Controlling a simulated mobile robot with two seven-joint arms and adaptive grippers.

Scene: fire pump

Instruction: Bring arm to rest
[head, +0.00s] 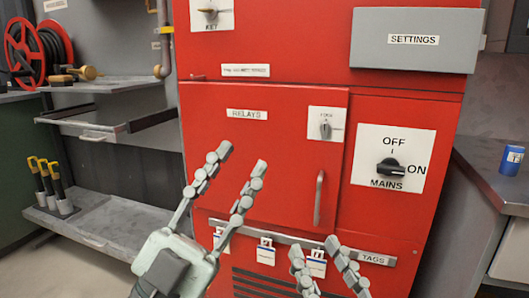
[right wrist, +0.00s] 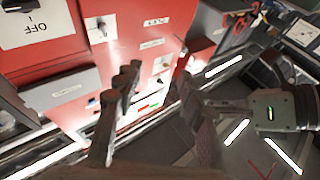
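My left gripper (head: 242,158) is raised in front of the red cabinet (head: 400,221), its two fingers apart with nothing between them. It covers part of the closed RELAYS door (head: 275,145). My right gripper (head: 317,246) is lower and further right, in front of the cabinet's lower part. Only its fingers show in the head view, spread and empty. In the right wrist view the fingers of my right gripper (right wrist: 156,74) also stand apart, with the cabinet behind them. The MAINS knob (head: 390,168) is turned sideways toward ON.
A tag rail (head: 300,241) with several white tags runs below the door, partly behind my grippers. A grey SETTINGS box (head: 413,40) juts out at upper right. Shelves (head: 90,220) stand at left. A blue can (head: 511,160) stands on the right counter (head: 490,165).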

